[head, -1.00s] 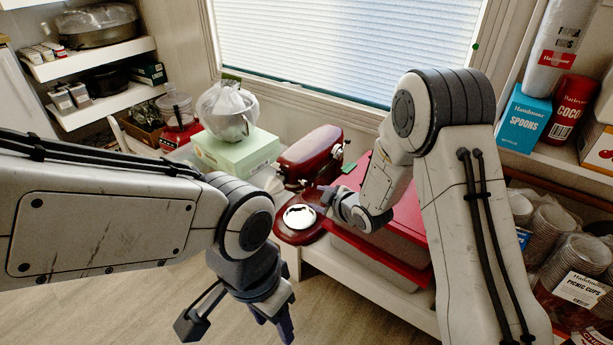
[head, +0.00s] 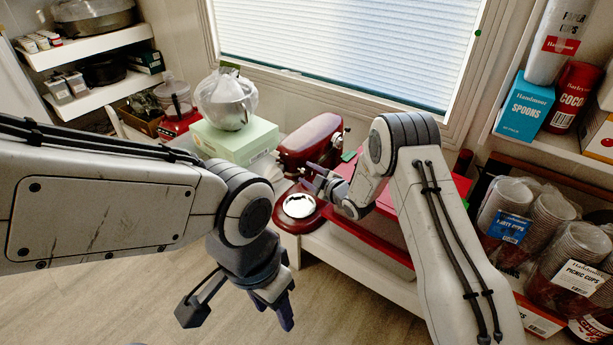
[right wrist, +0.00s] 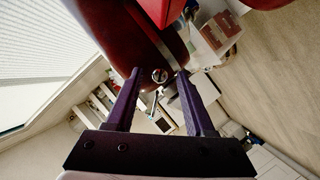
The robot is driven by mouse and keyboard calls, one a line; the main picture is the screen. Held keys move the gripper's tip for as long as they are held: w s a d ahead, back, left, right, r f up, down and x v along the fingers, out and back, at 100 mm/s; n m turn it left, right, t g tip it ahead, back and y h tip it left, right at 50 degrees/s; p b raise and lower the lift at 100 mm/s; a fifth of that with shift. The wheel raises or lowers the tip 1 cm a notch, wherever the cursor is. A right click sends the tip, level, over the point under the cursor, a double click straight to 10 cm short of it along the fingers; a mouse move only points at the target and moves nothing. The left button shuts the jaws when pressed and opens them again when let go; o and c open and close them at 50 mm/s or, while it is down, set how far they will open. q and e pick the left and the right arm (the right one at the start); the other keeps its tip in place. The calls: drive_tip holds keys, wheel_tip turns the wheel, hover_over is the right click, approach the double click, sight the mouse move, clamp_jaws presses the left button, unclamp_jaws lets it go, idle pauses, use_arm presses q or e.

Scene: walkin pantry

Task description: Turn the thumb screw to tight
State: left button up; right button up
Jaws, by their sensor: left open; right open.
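The red stand mixer (head: 312,134) stands on the low white bench below the window, with a shiny round plate (head: 299,205) on its base. In the right wrist view, a small round silver knob (right wrist: 159,75), apparently the thumb screw, is on the mixer's dark red body. A thin metal lever (right wrist: 154,103) shows below it. My right gripper (right wrist: 159,84) is open, its fingers on either side of the knob in the picture; contact cannot be told. In the head view, my right gripper (head: 311,180) is beside the mixer. My left gripper (head: 238,312) is open and empty over the floor.
A red-lidded bin (head: 372,235) stands right of the mixer, partly behind my right arm. A pale green box (head: 235,143) with a bagged bowl (head: 228,100) stands to its left. Shelves at right hold cups and boxes. The wooden floor (head: 150,300) in front is clear.

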drive_tip(key=shift+w+a+f, duration=0.1)
drive_tip(key=shift+w+a, duration=0.15)
drive_tip(key=shift+w, duration=0.1)
clamp_jaws()
